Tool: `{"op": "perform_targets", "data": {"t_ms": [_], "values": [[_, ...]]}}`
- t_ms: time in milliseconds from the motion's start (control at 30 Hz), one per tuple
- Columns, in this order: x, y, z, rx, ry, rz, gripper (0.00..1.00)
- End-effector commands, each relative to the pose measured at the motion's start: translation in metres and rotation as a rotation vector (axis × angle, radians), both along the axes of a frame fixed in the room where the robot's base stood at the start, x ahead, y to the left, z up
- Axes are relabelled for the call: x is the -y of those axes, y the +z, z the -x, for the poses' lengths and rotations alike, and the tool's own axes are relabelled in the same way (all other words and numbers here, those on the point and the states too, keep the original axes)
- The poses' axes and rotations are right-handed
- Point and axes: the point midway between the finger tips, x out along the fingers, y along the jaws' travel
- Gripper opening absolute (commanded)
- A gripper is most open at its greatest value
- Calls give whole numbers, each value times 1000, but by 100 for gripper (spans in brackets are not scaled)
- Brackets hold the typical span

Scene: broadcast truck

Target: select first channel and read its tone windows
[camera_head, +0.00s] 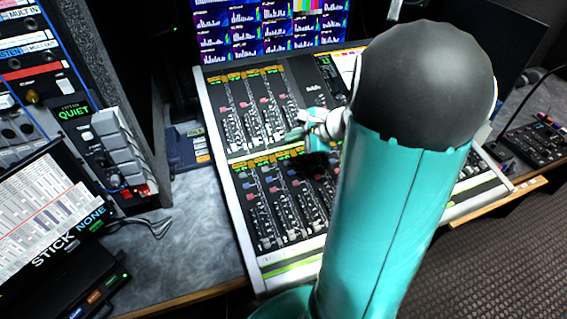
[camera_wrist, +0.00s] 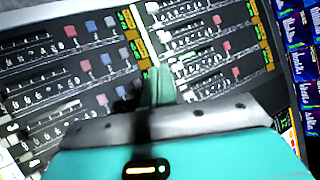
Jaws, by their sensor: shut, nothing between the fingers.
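The mixing console (camera_head: 233,186) stands on the desk, with upper and lower rows of channel strips bearing knobs, faders and red, blue and grey buttons. Small lit orange-yellow displays (camera_head: 248,76) run along the top of each row. My gripper (camera_head: 295,134) is over the console near the gap between the two rows. In the wrist view my gripper (camera_wrist: 161,82) has its green fingers together and empty, pointing at the console face (camera_wrist: 75,75). I cannot tell whether the fingertips touch it. My arm hides the console's right part. Lettering on the strips is too small to read.
A screen (camera_head: 270,28) with several blue bar-graph windows stands behind the console. At left are a rack unit labelled QUIET (camera_head: 75,112) and a panel labelled STICK NONE (camera_head: 68,237). A small black box (camera_head: 537,143) lies at right. Grey desktop (camera_head: 198,225) is clear left of the console.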

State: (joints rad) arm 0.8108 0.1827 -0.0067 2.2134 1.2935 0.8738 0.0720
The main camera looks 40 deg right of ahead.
Motion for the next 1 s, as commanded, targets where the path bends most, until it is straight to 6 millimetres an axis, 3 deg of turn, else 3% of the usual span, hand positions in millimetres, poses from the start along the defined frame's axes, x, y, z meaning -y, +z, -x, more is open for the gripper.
{"op": "perform_targets", "data": {"t_ms": [267,733,1000], "values": [[-2,-14,-2,-1,3,-2,0],[-4,-74,-11,-2,6,-2,0],[-3,-87,-13,0,6,1,0]]}}
